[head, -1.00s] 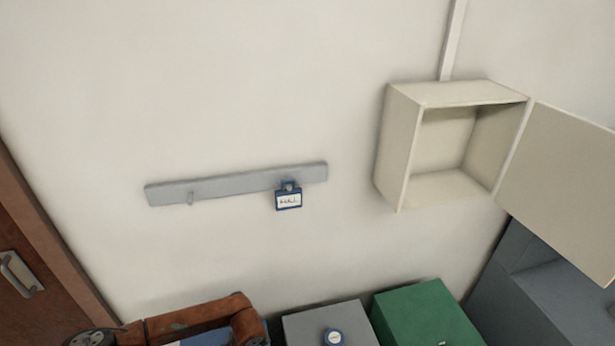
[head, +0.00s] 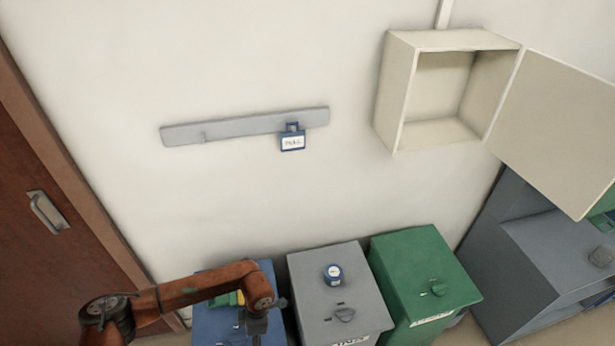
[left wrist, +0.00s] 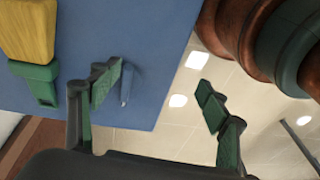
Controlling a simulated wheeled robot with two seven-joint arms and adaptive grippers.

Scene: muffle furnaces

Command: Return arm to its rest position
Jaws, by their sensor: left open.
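My left arm reaches in from the lower left in the head view. Its dark gripper (head: 257,328) is at the bottom edge, in front of the blue cabinet (head: 212,325). In the left wrist view my left gripper (left wrist: 158,84) has its two green-padded fingers spread apart, with nothing held between them. The blue surface (left wrist: 140,45) lies behind the left finger. A yellow and green object (left wrist: 30,35) shows at the upper left there; its colours also show behind my arm in the head view (head: 229,299). My right gripper is out of view.
The wall box (head: 400,95) is open. A brown door (head: 70,235) is left.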

